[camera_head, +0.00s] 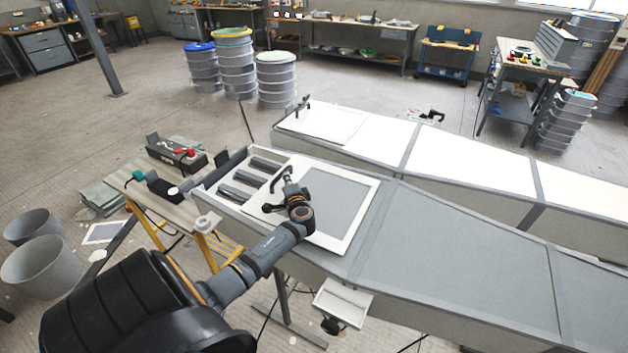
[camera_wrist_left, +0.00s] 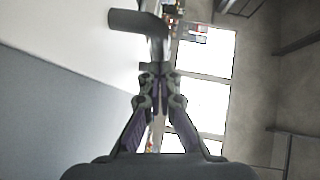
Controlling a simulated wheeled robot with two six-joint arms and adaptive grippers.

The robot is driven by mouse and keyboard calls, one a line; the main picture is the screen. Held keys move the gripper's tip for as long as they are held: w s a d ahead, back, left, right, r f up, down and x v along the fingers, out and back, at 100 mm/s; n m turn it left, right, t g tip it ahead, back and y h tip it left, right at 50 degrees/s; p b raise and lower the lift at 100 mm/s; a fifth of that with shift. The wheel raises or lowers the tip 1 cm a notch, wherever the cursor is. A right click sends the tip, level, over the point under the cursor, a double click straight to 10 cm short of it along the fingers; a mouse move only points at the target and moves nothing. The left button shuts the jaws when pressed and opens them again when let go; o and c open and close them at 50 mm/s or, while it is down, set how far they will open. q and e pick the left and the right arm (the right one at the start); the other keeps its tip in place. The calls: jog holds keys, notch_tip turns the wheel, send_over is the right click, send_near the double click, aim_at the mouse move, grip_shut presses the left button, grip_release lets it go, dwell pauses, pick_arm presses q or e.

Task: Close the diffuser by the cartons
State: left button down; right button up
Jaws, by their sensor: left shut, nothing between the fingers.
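A long grey mould-like trough (camera_head: 460,255) crosses the right half of the head view. Near its left end lies a white-framed panel with a grey middle (camera_head: 360,195), likely the diffuser. To its left an open bay shows dark slats (camera_head: 240,185). A dark handle (camera_head: 279,179) stands on the panel's left part; it also shows in the left wrist view (camera_wrist_left: 138,21). My left gripper (camera_head: 287,178) is shut and empty, its tips close to the handle; whether they touch it I cannot tell. No cartons can be made out. My right gripper is out of view.
A second trough (camera_head: 480,170) with a white panel (camera_head: 325,122) runs behind. Drums (camera_head: 235,65) stand on open floor behind.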

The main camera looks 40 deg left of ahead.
pick_arm(q)
jog(key=s+a+b, duration=0.1)
jog(key=a, duration=0.5)
jog(key=s+a+b, duration=0.1)
jog(key=s+a, duration=0.1)
jog(key=a, duration=0.4)
jog(key=s+a+b, duration=0.1)
jog(key=a, duration=0.6)
jog(key=shift+s+a+f+b, duration=0.1)
jog(key=shift+s+b, duration=0.25)
jog(key=shift+a, duration=0.3)
jog(key=shift+a+r, duration=0.1)
jog(key=shift+r, duration=0.1)
jog(key=shift+s, duration=0.1)
